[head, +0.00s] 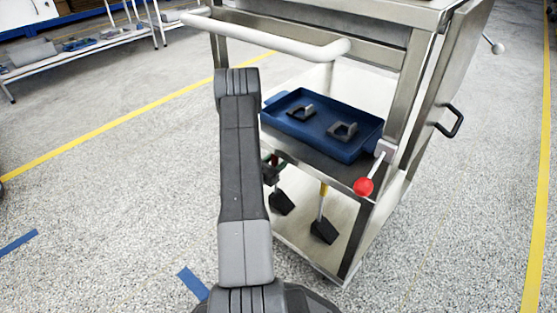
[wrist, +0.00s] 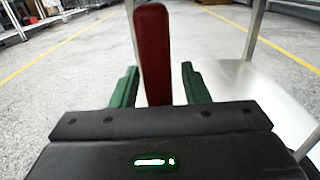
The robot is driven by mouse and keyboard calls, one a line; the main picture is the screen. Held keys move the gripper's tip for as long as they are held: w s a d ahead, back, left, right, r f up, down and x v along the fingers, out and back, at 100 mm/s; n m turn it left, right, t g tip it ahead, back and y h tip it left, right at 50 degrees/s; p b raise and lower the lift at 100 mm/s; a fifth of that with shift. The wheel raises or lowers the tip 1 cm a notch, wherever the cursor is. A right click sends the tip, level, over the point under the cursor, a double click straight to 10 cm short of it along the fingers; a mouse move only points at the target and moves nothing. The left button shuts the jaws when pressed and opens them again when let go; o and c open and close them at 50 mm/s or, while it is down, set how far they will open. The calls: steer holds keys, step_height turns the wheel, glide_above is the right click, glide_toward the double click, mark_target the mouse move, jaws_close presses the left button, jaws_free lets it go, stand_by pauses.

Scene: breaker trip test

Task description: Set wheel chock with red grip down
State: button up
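A dark wheel chock (head: 282,204) stands on the cart's lower shelf, just right of my arm. A red upright grip (wrist: 154,60) fills the middle of the wrist view, and a bit of red shows above the chock in the head view. My gripper (head: 271,167) is at that grip, partly hidden behind my own arm. In the wrist view its green fingers (wrist: 160,80) stand on either side of the red grip, with a gap at the right finger. A second dark chock (head: 324,231) with a yellow grip (head: 323,196) stands to the right on the same shelf.
A blue tray (head: 345,153) with two dark angular pieces lies on the cart's middle shelf. A lever with a red knob (head: 363,187) sticks out at the cart's corner post. The white push handle (head: 265,35) and the side panel (head: 447,95) flank the cart. The left floor is open.

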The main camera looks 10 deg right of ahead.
steer(key=shift+r, duration=0.15)
steer(key=p+v, duration=0.4)
steer(key=v, duration=0.8)
